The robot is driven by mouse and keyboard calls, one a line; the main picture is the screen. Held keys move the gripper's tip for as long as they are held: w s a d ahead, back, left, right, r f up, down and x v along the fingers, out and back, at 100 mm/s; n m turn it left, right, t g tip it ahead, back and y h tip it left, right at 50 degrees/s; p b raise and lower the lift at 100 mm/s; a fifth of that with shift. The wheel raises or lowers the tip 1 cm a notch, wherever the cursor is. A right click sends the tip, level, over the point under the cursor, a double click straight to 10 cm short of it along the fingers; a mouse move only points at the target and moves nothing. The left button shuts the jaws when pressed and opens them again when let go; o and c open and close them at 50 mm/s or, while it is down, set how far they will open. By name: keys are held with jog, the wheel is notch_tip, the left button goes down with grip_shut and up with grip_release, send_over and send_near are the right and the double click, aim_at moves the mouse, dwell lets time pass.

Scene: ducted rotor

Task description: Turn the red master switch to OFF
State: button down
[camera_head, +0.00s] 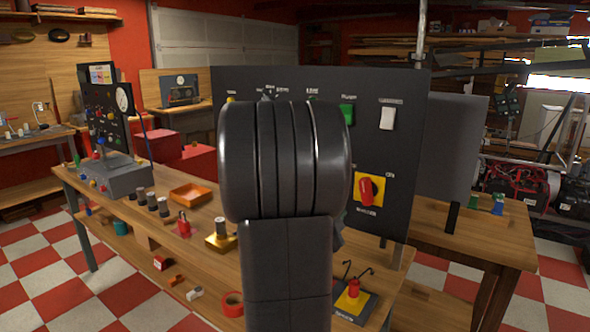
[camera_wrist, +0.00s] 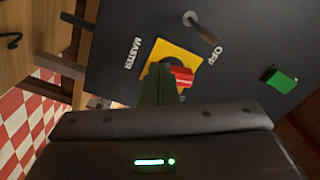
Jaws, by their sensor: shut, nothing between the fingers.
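The red master switch (camera_head: 369,188) is a rotary knob on a square yellow plate, low on the right side of a dark upright panel (camera_head: 405,110). In the wrist view the red knob (camera_wrist: 182,76) shows on its yellow plate (camera_wrist: 178,50), beside the words MASTER and OFF. My gripper (camera_wrist: 161,72) is shut and empty, its fingers in front of the plate and right beside the knob. The fingers hide part of the plate and knob; I cannot tell whether they touch. In the head view my arm hides most of the gripper.
A green rocker (camera_head: 347,115), a white rocker (camera_head: 388,117) and a metal toggle (camera_wrist: 200,28) are on the same panel. The wooden bench (camera_head: 245,268) holds an orange tray (camera_head: 190,194), a red padlock (camera_head: 184,224) and a yellow-based red button (camera_head: 353,297).

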jog(key=w+d+f+n+p, duration=0.1)
jog(key=w+d+n+p, duration=0.3)
jog(key=n, duration=0.8)
jog(key=shift+d+f+p, duration=0.25)
jog(key=shift+d+p, duration=0.2)
jog(key=shift+p, duration=0.05)
jog(key=shift+s+d+r+p, duration=0.15)
jog(key=shift+r+p, duration=0.15)
jog(key=shift+r, duration=0.35)
dwell(1.1)
jog(key=shift+s+d+f+b, duration=0.25)
jog(key=shift+d+b, duration=0.2)
jog(key=shift+b, duration=0.25)
jog(key=b+v, duration=0.1)
jog(key=v, duration=0.5)
jog(key=shift+f, duration=0.3)
dwell(0.4)
